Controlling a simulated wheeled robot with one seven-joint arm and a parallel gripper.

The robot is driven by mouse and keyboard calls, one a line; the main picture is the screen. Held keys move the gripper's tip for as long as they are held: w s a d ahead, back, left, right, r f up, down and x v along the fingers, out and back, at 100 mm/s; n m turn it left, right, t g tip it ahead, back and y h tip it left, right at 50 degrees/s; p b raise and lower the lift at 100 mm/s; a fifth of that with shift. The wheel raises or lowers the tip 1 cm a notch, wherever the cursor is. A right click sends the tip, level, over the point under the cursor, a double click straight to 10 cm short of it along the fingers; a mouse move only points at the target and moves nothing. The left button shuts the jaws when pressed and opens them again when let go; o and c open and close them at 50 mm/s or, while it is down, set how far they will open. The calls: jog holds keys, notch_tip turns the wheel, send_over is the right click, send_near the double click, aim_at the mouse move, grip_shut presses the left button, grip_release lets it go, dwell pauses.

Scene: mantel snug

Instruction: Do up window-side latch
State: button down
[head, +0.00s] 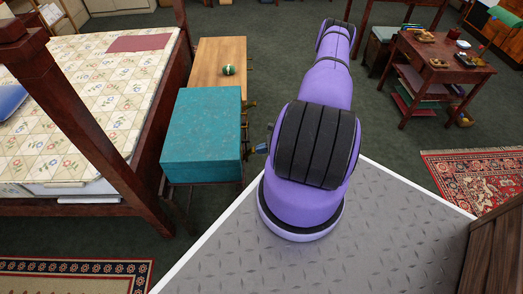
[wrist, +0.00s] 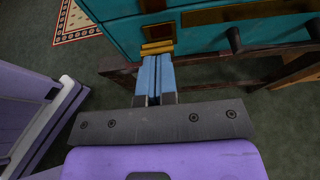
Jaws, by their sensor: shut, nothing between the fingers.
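A teal chest (head: 205,125) stands beside the bed, and its lid looks down in the head view. Its side fills the top of the wrist view (wrist: 190,38). A small brass latch piece (wrist: 157,47) shows low on that side, below a dark brown plate (wrist: 157,31). My gripper (wrist: 157,58) is shut and empty, with its blue fingertips right at the brass piece; I cannot tell whether they touch. In the head view my purple arm hides most of the gripper. Which latch is on the window side cannot be told, and no window shows.
The bed (head: 85,90) is left of the chest. A wooden bench top (head: 220,62) with a small striped ball (head: 229,69) is behind it. Dark rails and pegs (wrist: 236,40) stick out near my fingers. A side table (head: 440,55) stands at right on open carpet.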

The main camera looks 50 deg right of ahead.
aim_at(250, 151)
jog(key=shift+w+a+r+h, duration=0.15)
jog(key=shift+r+h, duration=0.15)
jog(key=shift+h, duration=0.1)
jog(key=shift+w+a+r+g+h, duration=0.35)
jog(key=shift+r+g, duration=0.2)
jog(key=shift+g, duration=0.35)
jog(key=shift+w+a+r, duration=0.95)
jog(key=shift+w+a, duration=0.1)
jog(key=shift+w, duration=0.2)
jog(key=shift+r, duration=0.1)
jog(key=shift+r, duration=0.75)
jog(key=shift+s+d+h, duration=0.15)
jog(key=shift+d+h, duration=0.1)
jog(key=w+a+r+v, duration=0.1)
jog(key=v, duration=1.1)
jog(key=shift+d+r, duration=0.15)
jog(key=shift+r, duration=0.4)
